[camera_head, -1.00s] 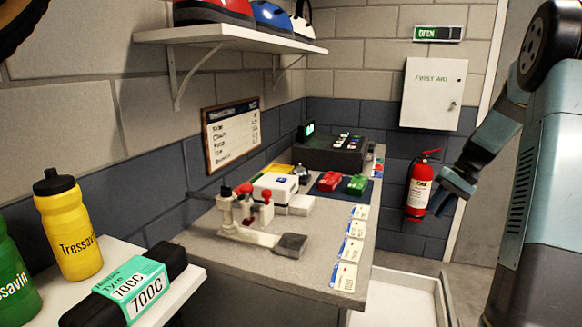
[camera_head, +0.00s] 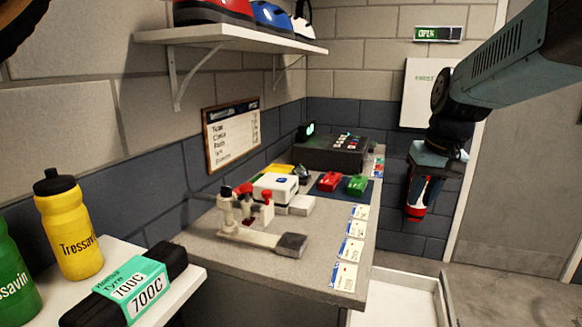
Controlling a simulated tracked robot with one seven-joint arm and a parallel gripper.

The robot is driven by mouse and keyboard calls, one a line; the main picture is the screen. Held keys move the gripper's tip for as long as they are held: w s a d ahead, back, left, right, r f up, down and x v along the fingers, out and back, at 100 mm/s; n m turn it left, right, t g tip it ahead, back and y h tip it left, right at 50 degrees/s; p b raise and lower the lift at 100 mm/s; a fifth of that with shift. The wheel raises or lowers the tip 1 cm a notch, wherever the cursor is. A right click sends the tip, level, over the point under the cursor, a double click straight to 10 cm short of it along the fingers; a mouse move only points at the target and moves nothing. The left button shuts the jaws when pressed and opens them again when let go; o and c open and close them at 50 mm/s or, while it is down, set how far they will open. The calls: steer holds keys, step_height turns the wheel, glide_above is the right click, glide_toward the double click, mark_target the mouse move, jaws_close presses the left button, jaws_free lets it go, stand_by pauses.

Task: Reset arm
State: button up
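My arm comes in from the upper right, and my gripper (camera_head: 425,192) hangs pointing down beyond the bench's right side. Its fingers look apart, and nothing appears held. The red fire extinguisher (camera_head: 415,213) on the back wall shows behind and between the fingers and is mostly hidden by them. My arm also covers the right part of the white first aid cabinet (camera_head: 418,95).
An open drawer (camera_head: 400,300) juts out below. A yellow bottle (camera_head: 70,235) and tyre box (camera_head: 130,290) stand front left. A helmet shelf (camera_head: 225,33) hangs above.

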steer(key=s+a+t+h, duration=0.1)
steer(key=s+a+t, duration=0.2)
steer(key=s, duration=0.8)
steer(key=shift+s+n, duration=0.35)
steer(key=shift+n, duration=0.05)
steer(key=shift+a, duration=0.1)
